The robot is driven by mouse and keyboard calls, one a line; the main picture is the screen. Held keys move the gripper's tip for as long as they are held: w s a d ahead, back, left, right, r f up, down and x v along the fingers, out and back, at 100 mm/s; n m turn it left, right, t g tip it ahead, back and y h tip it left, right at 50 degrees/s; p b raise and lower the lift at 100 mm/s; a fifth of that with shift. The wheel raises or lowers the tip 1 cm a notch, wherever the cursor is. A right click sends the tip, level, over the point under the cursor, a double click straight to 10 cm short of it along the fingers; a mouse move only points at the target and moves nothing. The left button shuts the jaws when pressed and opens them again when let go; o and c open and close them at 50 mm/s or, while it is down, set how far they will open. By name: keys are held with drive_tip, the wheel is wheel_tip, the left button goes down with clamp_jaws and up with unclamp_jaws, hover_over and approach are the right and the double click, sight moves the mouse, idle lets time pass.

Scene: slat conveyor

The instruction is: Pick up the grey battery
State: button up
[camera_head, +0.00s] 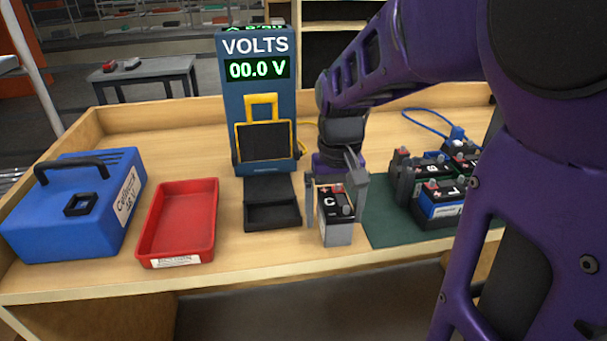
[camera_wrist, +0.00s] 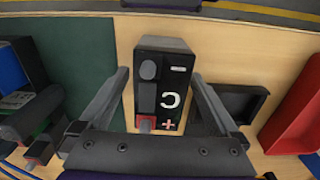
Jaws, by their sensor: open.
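The grey battery (camera_head: 337,228), with a black top marked C, a red terminal and a grey lower body, stands upright on the wooden bench. My gripper (camera_head: 336,201) is over it from above with one finger on each side. In the wrist view the battery (camera_wrist: 161,85) lies between the two open fingers of my gripper (camera_wrist: 162,82), with a visible gap on each side near its top. The battery's rear side is hidden in the head view.
A black tray (camera_head: 272,222) fronts the blue volt meter (camera_head: 262,180), which reads 00.0 V. A red tray (camera_head: 153,244) and a blue case (camera_head: 62,225) stand left. Right, a green mat (camera_head: 385,225) holds a dark rack with several batteries (camera_head: 440,203) close by.

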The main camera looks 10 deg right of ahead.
drive_tip(key=shift+f, duration=0.7)
drive_tip(key=shift+r, duration=0.1)
clamp_jaws()
